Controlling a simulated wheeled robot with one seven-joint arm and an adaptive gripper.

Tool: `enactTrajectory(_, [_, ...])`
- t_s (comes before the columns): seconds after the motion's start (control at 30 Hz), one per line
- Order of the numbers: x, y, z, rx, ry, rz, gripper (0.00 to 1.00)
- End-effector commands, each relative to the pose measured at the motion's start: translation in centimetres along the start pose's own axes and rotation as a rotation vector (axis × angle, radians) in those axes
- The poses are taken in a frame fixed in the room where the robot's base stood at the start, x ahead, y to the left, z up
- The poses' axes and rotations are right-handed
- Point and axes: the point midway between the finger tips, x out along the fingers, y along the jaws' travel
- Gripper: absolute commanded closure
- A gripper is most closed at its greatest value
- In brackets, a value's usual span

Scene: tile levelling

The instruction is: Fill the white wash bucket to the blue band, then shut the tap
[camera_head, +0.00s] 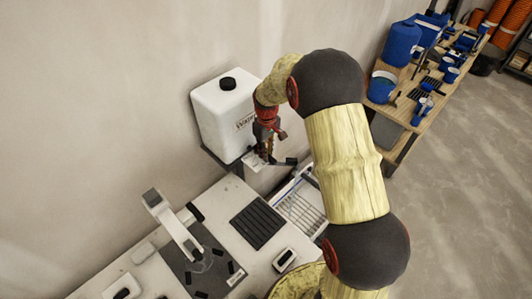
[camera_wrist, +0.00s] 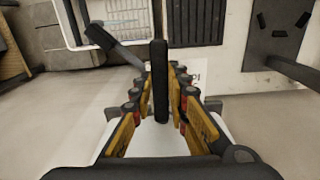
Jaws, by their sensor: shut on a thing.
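The white water tank (camera_head: 222,118) with a black cap stands against the wall at the left of my arm. My gripper (camera_head: 266,152) is at its front lower edge, where the tap sits. In the wrist view my gripper (camera_wrist: 161,88) has its yellow fingers closed around an upright black bar (camera_wrist: 160,65), which looks like the tap handle. A grey lever-like part with a black end (camera_wrist: 101,36) shows just left of the fingers.
A white-rimmed tray with a grid (camera_head: 301,208) lies below the tap, right of a black ribbed mat (camera_head: 257,223) on the pale bench. A grey-and-white stand (camera_head: 172,222) is left. A wooden table (camera_head: 406,138) with blue containers stands back right; the floor beside it is clear.

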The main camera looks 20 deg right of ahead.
Motion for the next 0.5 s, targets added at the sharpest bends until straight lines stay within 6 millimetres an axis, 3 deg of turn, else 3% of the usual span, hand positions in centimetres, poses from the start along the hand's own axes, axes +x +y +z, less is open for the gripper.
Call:
enactTrajectory(0.23, [-0.14,0.08,-0.13,0.001,0.003,0.002,1.0])
enactTrajectory(0.27, [-0.14,0.07,-0.13,0.001,0.003,0.002,0.82])
enactTrajectory(0.5, [-0.07,0.03,-0.07,0.001,0.002,0.001,0.69])
